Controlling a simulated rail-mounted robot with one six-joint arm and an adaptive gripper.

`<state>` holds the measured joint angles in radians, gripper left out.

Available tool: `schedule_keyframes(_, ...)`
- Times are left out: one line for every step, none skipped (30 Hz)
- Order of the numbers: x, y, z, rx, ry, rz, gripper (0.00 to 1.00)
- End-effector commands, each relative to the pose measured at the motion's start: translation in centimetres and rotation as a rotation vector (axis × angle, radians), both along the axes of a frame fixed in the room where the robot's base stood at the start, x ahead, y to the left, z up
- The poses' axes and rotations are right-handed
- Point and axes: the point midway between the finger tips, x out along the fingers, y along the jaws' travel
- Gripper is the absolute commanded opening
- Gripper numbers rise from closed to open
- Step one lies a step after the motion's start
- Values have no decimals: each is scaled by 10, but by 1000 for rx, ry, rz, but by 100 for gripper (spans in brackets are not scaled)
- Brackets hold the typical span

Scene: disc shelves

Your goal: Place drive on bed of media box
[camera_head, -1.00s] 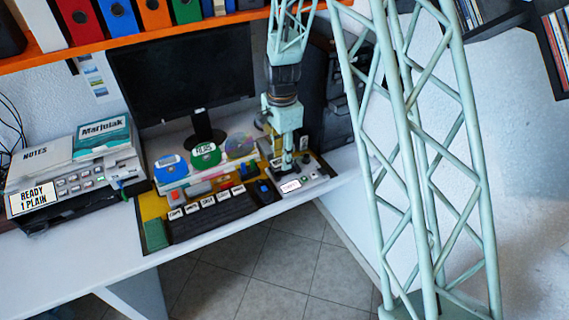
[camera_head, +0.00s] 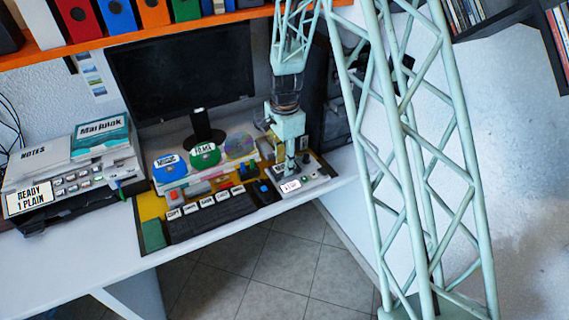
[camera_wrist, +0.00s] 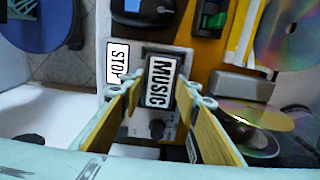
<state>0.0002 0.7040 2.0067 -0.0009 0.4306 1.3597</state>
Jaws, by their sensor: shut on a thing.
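A black drive with a white MUSIC label (camera_wrist: 160,82) sits between the fingers of my gripper (camera_wrist: 164,92) in the wrist view. My gripper is shut on it. The media box (camera_head: 318,182) is a pale grey box with a white STOP label at the right end of the desk panel. My gripper (camera_head: 290,172) is over this box in the head view, where the drive is too small to make out. In the wrist view the box (camera_wrist: 137,124) lies under the drive, with a dark knob beside it. The drive hides most of the bed, so I cannot tell whether they touch.
A black keypad (camera_head: 212,216) with several labelled keys lies left of the box. Blue MUSIC (camera_head: 169,168) and green FILMS (camera_head: 204,155) holders and a shiny disc (camera_head: 240,146) stand behind it. A monitor (camera_head: 180,75) rises at the back. The desk's front edge is close.

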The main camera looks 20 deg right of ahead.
Motion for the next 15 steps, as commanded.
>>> schedule_keyframes(0, 0, -2, 0, 0, 0, 17)
schedule_keyframes(0, 0, -1, 0, 0, 0, 32)
schedule_keyframes(0, 0, -1, 0, 0, 0, 35)
schedule_keyframes(0, 0, -1, 0, 0, 0, 38)
schedule_keyframes(0, 0, -1, 0, 0, 0, 41)
schedule_keyframes(0, 0, -1, 0, 0, 0, 43)
schedule_keyframes(0, 0, -1, 0, 0, 0, 43)
schedule_keyframes(0, 0, -1, 0, 0, 0, 43)
schedule_keyframes(0, 0, -1, 0, 0, 0, 43)
schedule_keyframes(0, 0, -1, 0, 0, 0, 43)
schedule_keyframes(0, 0, -1, 0, 0, 0, 43)
schedule_keyframes(0, 0, -1, 0, 0, 0, 43)
schedule_keyframes(0, 0, -1, 0, 0, 0, 43)
schedule_keyframes(0, 0, -1, 0, 0, 0, 43)
schedule_keyframes(0, 0, -1, 0, 0, 0, 43)
